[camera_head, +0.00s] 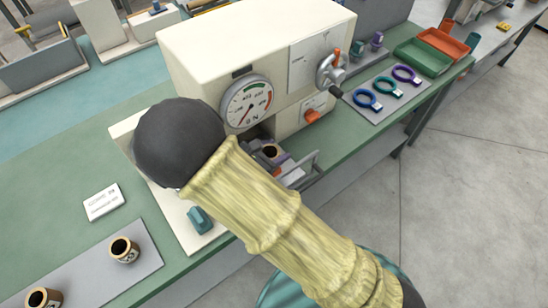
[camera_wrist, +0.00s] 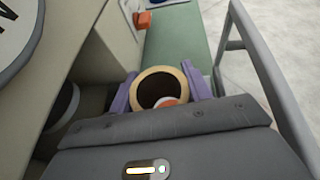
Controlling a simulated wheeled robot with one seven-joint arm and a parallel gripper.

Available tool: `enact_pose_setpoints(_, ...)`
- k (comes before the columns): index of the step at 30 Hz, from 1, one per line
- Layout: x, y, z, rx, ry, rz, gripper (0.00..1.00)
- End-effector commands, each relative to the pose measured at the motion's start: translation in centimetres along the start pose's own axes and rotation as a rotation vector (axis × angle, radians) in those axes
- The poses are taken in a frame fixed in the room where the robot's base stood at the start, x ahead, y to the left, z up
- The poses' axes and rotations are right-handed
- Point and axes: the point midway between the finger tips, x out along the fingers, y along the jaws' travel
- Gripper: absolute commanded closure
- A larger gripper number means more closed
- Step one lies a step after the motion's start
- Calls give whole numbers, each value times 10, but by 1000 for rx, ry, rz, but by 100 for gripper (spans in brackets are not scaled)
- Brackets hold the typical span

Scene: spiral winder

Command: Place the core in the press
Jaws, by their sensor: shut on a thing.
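The press (camera_head: 230,60) is a cream machine on a green bench, with a round dial gauge (camera_head: 246,103) and a crank lever (camera_head: 331,74) on its front. A tan, hollow core (camera_wrist: 139,86) sits between the two purple fingers of my gripper (camera_wrist: 162,92), which is shut on it. The core also shows in the head view (camera_head: 270,151), low in front of the press opening. My arm hides much of the press's lower left front. Whether the core touches a seat beneath it, I cannot tell.
A grey guard rail (camera_wrist: 268,68) stands close to the right of my gripper. Two other cores (camera_head: 124,250) (camera_head: 45,299) stand on a grey mat at the left. Coloured rings (camera_head: 387,86) lie on a panel at the right, before green and orange trays (camera_head: 422,56).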

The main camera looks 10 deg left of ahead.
Motion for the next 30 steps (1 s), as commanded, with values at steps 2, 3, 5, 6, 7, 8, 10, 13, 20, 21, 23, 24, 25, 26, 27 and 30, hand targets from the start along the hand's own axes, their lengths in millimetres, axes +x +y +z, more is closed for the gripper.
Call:
enact_pose_setpoints(2, 0, 0, 0, 0, 0, 0, 74)
enact_pose_setpoints(3, 0, 0, 0, 0, 0, 0, 74)
enact_pose_setpoints(5, 0, 0, 0, 0, 0, 0, 74)
enact_pose_setpoints(6, 0, 0, -1, 0, 0, 0, 74)
enact_pose_setpoints(7, 1, 0, -2, -1, 0, -1, 74)
enact_pose_setpoints(8, 2, 0, -4, -1, -1, -1, 74)
enact_pose_setpoints(10, 5, -1, -11, -4, -1, -2, 74)
enact_pose_setpoints(13, 10, -1, -24, -4, -1, -2, 74)
enact_pose_setpoints(20, 14, 0, -34, 0, 0, 0, 74)
enact_pose_setpoints(21, 14, 0, -34, 0, 0, 0, 74)
enact_pose_setpoints(23, 14, 0, -34, 0, 0, 0, 74)
enact_pose_setpoints(24, 14, 0, -34, 0, 0, 0, 74)
enact_pose_setpoints(25, 14, 0, -35, 0, 0, -1, 74)
enact_pose_setpoints(26, 15, 0, -36, 0, 0, -1, 74)
enact_pose_setpoints(27, 15, 0, -37, 0, 0, -1, 74)
enact_pose_setpoints(30, 15, 0, -36, 0, 0, -1, 38)
